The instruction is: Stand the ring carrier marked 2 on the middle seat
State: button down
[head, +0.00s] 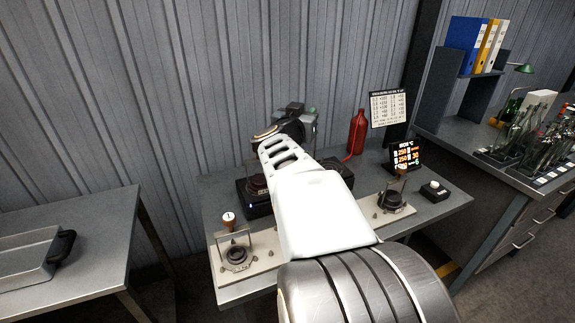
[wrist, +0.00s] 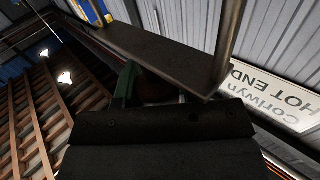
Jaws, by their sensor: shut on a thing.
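My gripper (head: 298,118) is raised above the back of the bench and seen past my white arm. In the wrist view it is shut on a brownish grip (wrist: 155,88), with a green finger pad beside it. A dark flat plate and post (wrist: 170,48) of the held carrier fill the top there. No number is readable on this carrier. A carrier marked 1 (head: 229,222) stands on the left seat of the pale base plate (head: 262,268). Another carrier (head: 393,198) stands on the right; its mark is unreadable. My arm hides the middle seat.
A red bottle (head: 356,132), a lit display (head: 405,155) and a small button box (head: 434,190) are at the right. A side table with a tray (head: 28,258) stands left.

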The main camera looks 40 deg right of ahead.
jog(key=w+d+f+b, duration=0.3)
jog(key=w+d+f, duration=0.6)
jog(key=f, duration=0.3)
jog(key=shift+w+d+f+b, duration=0.3)
jog(key=shift+w+d, duration=0.1)
jog(key=shift+w, duration=0.15)
jog(key=c, duration=0.8)
grip_release()
jog(key=shift+f, duration=0.2)
jog(key=shift+r, duration=0.1)
jog(key=v, duration=1.2)
